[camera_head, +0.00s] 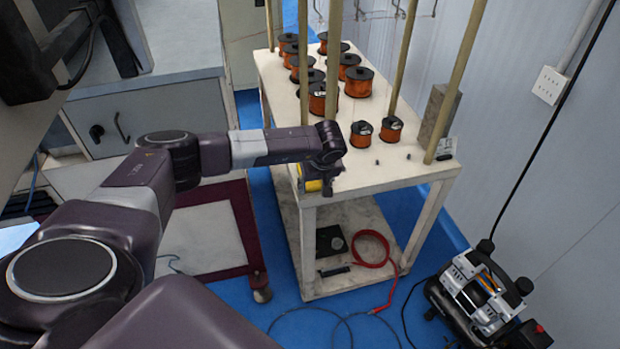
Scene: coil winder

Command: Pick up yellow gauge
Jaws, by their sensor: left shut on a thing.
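The yellow gauge (313,186) shows as a small yellow patch at the near left corner of the white table. My left gripper (325,181) is shut on it, and the gripper and wrist hide most of it. I cannot tell whether the gauge touches the table edge. My right gripper is not in view.
Several copper wire spools (358,82) stand on the white table (385,172) among upright wooden posts (404,55). A red hose (372,247) lies on its lower shelf. A compressor (480,295) stands on the blue floor at right. A grey cabinet (140,110) is at left.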

